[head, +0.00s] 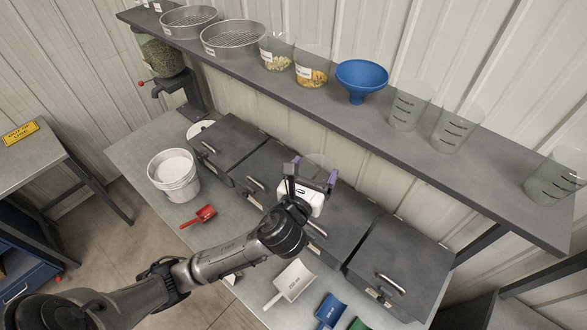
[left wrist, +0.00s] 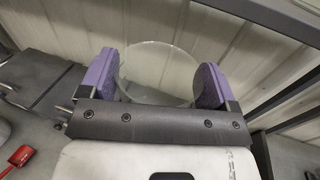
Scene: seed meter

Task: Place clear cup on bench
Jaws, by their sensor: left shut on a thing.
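My left gripper (head: 314,176) is above the dark lidded bins, below the shelf. In the left wrist view its purple-padded fingers (left wrist: 157,82) stand on either side of a clear cup (left wrist: 158,68) and are shut on it. In the head view the held clear cup (head: 318,161) is mostly hidden behind the gripper. The grey bench (head: 222,226) runs below, with a bare strip in front of the bins. My right gripper is not in view.
Several dark bins (head: 400,265) with handles fill the bench's back. A white bucket (head: 173,175), red scoop (head: 200,216), white scoop (head: 292,283) and blue scoop (head: 330,309) are along its front. The shelf (head: 480,160) above holds clear cups (head: 409,106), a blue funnel (head: 361,78) and sieves.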

